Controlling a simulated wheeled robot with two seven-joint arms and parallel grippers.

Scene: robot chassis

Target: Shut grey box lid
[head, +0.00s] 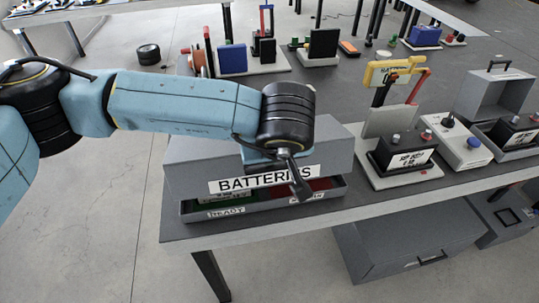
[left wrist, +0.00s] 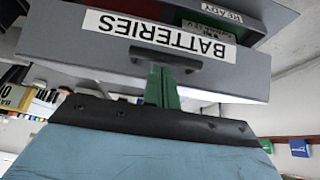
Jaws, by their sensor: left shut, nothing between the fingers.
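The grey box (head: 180,213) stands on the near table, its lid (head: 190,170) marked BATTERIES partly open. A gap between the lid's front and the tray shows green and red compartments, one labelled READY. In the left wrist view, upside down, the lid (left wrist: 60,45) fills the top, with a dark handle (left wrist: 190,65) on its front face. My left gripper (left wrist: 163,78) is shut, its green fingers at the handle; I cannot tell if they touch it. In the head view the left gripper (head: 298,185) is at the lid's front. My right gripper is not in view.
Battery stands (head: 405,155) and a yellow tester (head: 395,70) stand right of the box. A grey open case (head: 497,92) is further right. A closed grey box (head: 400,240) lies below the table.

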